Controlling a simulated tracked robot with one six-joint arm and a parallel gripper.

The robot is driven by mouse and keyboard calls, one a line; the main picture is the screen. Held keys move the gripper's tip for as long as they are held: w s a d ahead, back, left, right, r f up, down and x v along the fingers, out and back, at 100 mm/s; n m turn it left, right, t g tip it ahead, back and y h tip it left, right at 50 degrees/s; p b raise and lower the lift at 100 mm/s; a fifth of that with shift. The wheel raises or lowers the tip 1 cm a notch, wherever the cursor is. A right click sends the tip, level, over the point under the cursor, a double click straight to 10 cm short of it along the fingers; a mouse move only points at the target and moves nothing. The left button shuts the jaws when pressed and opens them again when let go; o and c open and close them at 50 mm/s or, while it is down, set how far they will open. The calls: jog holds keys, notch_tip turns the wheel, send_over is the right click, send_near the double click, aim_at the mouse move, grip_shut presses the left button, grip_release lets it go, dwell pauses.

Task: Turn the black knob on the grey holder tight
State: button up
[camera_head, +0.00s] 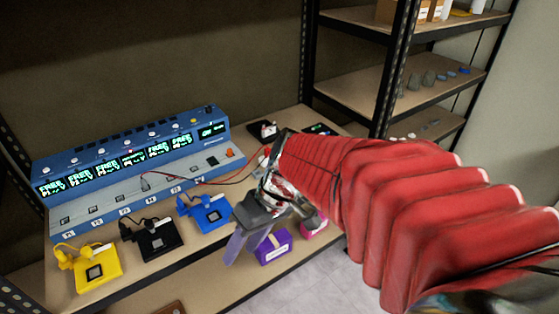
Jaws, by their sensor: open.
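My gripper (246,246) is at the lower middle of the head view, over the front of the bench, right of the blue holder. Its two grey fingers point down and to the left and are apart, with nothing seen between them. I cannot make out a grey holder or its black knob; my gripper and red-sleeved arm cover that part of the bench. The holders in plain view are a yellow one (99,287), a black one (166,247) and a blue one (218,217), in a row left of my gripper.
A purple holder (270,252) and a pink holder (314,229) sit lower, beside my gripper. Red and black leads cross the bench. A metal shelf rack (360,83) rises behind my arm.

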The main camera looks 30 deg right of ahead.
jog(key=w+d+f+t+y, duration=0.3)
jog(key=w+d+f+t, duration=0.15)
jog(key=d, duration=0.35)
jog(key=w+d+f+t+y, duration=0.35)
jog(key=w+d, duration=0.25)
jog(key=d, duration=0.2)
jog(key=s+d+f+m+t+h, duration=0.1)
jog(key=s+d+f+t+h, duration=0.1)
jog(key=d, duration=0.5)
jog(key=s+d+f+m+t+h, duration=0.1)
jog(key=s+d+f+t+h, duration=0.1)
jog(key=d+f+h, duration=0.3)
jog(key=s+d+f+m+t+h, duration=0.2)
jog(key=d+f+t+h, duration=0.1)
jog(key=d, duration=0.6)
jog(key=shift+d+f+t+h, duration=0.2)
jog(key=shift+f+t+h, duration=0.25)
jog(key=shift+t, duration=0.25)
jog(key=w, duration=1.3)
jog(key=shift+w+a, duration=0.2)
jog(key=shift+w, duration=0.15)
jog(key=c, duration=1.1)
